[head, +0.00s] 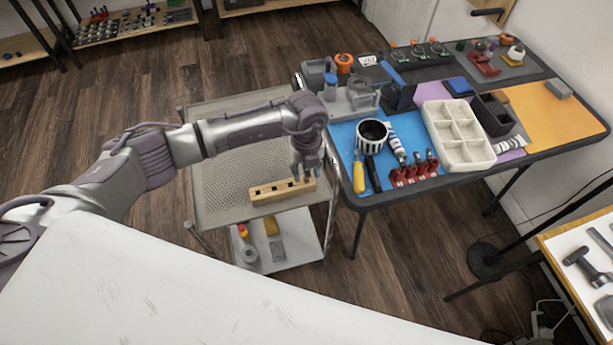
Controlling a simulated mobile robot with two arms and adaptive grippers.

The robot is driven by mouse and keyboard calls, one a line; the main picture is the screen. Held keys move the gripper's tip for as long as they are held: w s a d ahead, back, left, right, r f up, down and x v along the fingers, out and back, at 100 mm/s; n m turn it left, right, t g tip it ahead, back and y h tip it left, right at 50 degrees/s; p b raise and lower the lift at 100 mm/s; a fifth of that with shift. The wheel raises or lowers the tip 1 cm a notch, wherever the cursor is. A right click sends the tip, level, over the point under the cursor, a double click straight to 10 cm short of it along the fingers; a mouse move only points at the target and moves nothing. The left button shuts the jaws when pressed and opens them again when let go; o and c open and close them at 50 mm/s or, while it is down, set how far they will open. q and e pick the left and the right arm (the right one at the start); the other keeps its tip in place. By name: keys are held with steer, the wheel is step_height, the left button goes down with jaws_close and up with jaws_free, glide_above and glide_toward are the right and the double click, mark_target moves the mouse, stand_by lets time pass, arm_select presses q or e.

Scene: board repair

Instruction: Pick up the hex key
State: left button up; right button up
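I cannot make out a hex key for certain. A wooden block with several dark holes (267,193) lies on the perforated top shelf of a metal cart (225,170). My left gripper (305,176) points down at the right end of this block, with its fingertips at or just above the wood. The fingers are small and dark here, so I cannot tell whether they are open or shut, or whether a thin key is between them. The gripper may hide part of the block's right end. My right gripper is not in view.
A dark table (445,180) stands right of the cart, holding a striped cup (371,140), a yellow-handled screwdriver (359,178), red holders (413,174) and a white sorting tray (461,152). The cart's lower shelf (297,228) holds small items. The cart top left of the block is clear.

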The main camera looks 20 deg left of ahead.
arm_select(q)
jaws_close()
